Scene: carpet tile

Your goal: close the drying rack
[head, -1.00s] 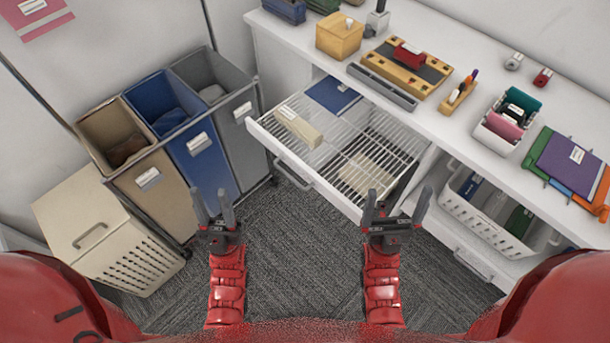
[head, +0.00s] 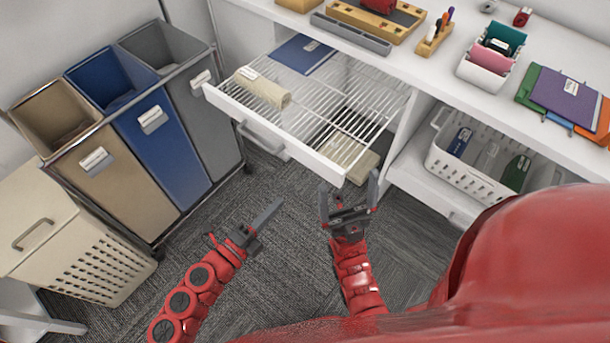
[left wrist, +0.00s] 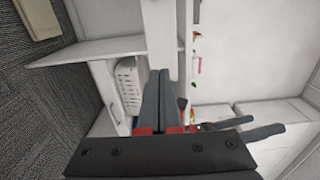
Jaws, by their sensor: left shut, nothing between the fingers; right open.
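The drying rack (head: 345,105) is a white pull-out wire shelf with a solid white front edge (head: 275,135). In the head view it is pulled out from under the white counter. A rolled beige towel (head: 262,88) and a flat blue item (head: 303,54) lie on it. My left gripper (head: 272,213) is shut and empty, over the carpet in front of the rack and apart from it. It also shows shut in the left wrist view (left wrist: 160,85). My right gripper (head: 348,192) is open and empty, just short of the rack's right front corner.
A beige bundle (head: 348,153) shows below the wires. Beige, blue and grey sorting bins (head: 165,140) stand left of the rack, beside a beige hamper (head: 45,225). A white basket (head: 485,160) sits in the right shelf opening. Carpet (head: 275,265) in front is clear.

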